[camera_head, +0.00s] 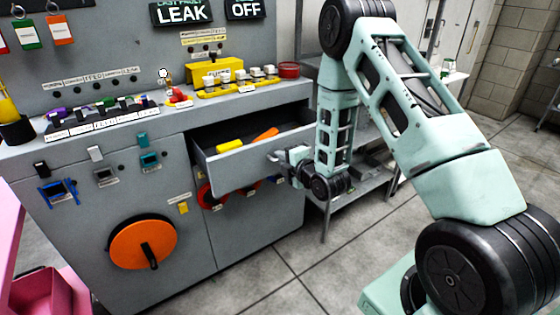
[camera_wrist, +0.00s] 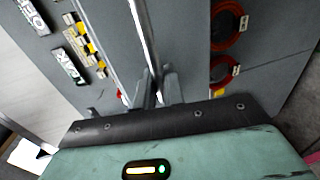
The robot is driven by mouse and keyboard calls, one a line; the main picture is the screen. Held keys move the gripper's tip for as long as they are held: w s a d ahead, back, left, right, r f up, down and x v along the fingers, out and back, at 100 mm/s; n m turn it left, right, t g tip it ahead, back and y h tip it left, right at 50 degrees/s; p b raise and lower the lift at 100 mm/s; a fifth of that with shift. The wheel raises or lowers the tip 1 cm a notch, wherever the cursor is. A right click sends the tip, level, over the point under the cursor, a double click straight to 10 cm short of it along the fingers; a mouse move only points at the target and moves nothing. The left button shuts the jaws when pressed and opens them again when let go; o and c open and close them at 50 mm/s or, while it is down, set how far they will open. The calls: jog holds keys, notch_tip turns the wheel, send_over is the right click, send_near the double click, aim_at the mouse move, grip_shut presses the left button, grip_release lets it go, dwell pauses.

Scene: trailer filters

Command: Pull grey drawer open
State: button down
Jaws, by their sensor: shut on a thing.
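The grey drawer (camera_head: 235,168) stands open, pulled out from the front of the grey cabinet (camera_head: 165,185). A yellow thing (camera_head: 229,146) and an orange thing (camera_head: 265,134) show inside it. My gripper (camera_head: 277,157) is at the right part of the drawer's front and shut on its handle. In the wrist view my gripper's fingers (camera_wrist: 158,84) close at the lower end of a long pale bar, seemingly the handle or drawer edge. The exact contact is hard to make out, and the drawer's inside is not clear there.
Red round parts (camera_head: 208,197) sit on the cabinet front below the drawer. An orange disc with a black handle (camera_head: 143,242) is at lower left. A metal shelf (camera_head: 365,185) stands behind my arm. The floor (camera_head: 270,270) in front is clear.

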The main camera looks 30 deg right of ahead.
jog(key=shift+s, duration=0.7)
jog(key=c, duration=1.9)
grip_release()
jog(key=p+v, duration=1.1)
jog(key=v, duration=0.6)
jog(key=shift+s, duration=0.2)
